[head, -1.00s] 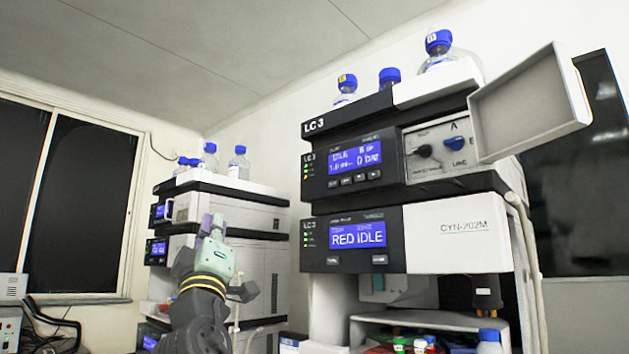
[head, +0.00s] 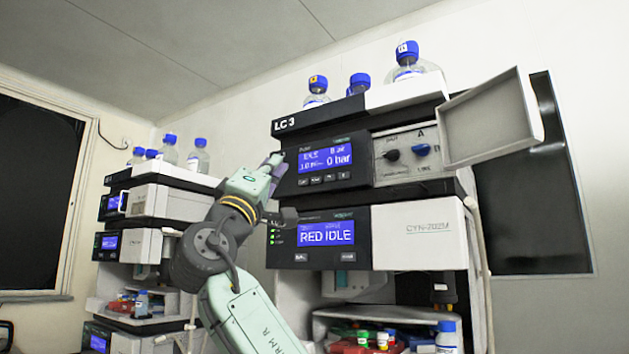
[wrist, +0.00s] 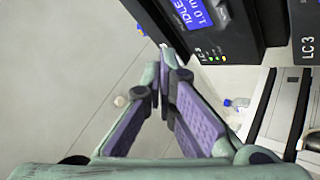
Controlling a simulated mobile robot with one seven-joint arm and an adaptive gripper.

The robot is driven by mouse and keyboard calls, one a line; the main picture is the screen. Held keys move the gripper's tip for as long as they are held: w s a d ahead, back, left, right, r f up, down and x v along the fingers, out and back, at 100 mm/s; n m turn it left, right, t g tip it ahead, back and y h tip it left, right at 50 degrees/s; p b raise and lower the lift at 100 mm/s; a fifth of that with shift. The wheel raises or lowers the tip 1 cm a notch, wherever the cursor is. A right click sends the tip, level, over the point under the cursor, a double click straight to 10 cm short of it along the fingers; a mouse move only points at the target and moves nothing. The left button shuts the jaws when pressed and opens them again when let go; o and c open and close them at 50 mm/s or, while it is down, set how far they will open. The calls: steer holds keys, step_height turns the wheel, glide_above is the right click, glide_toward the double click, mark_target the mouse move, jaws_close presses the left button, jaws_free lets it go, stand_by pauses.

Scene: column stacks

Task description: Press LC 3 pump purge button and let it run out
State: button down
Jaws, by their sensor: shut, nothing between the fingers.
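The LC 3 pump module (head: 368,180) is the upper dark-fronted unit of the near stack. Its blue display (head: 325,160) reads IDLE and 0 bar. A row of several small buttons (head: 324,180) lies under the display; their labels are too small to read. My gripper (head: 275,160) is raised at the left edge of this panel and hides its indicator lights. In the wrist view my gripper (wrist: 165,62) is shut and empty, its tips left of the pump panel (wrist: 232,35), with part of the display and lit indicators showing. I cannot tell whether the tips touch the panel.
A white door (head: 492,118) stands open at the right, beside a black knob (head: 392,154) and a blue knob (head: 421,149). Blue-capped bottles (head: 412,62) stand on top. Another stack (head: 160,205) stands at the left.

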mark_target(316, 180)
steer(key=shift+w+d+p, duration=0.55)
steer(key=shift+w+d, duration=0.3)
steer(key=shift+w, duration=0.35)
steer(key=shift+w+d+p, duration=0.55)
steer(key=shift+w+d, duration=0.3)
steer(key=shift+w, duration=0.3)
steer(key=shift+w+d+p, duration=0.55)
steer(key=shift+w+d, duration=0.3)
steer(key=shift+w, duration=0.35)
steer(key=shift+w+d, duration=0.2)
steer(key=shift+w, duration=0.1)
steer(key=shift+w+d+p, duration=0.25)
steer(key=shift+w+p, duration=0.1)
steer(key=shift+p, duration=0.2)
steer(key=shift+s+a+b, duration=0.4)
steer(key=shift+s+a, duration=0.05)
steer(key=shift+s, duration=0.2)
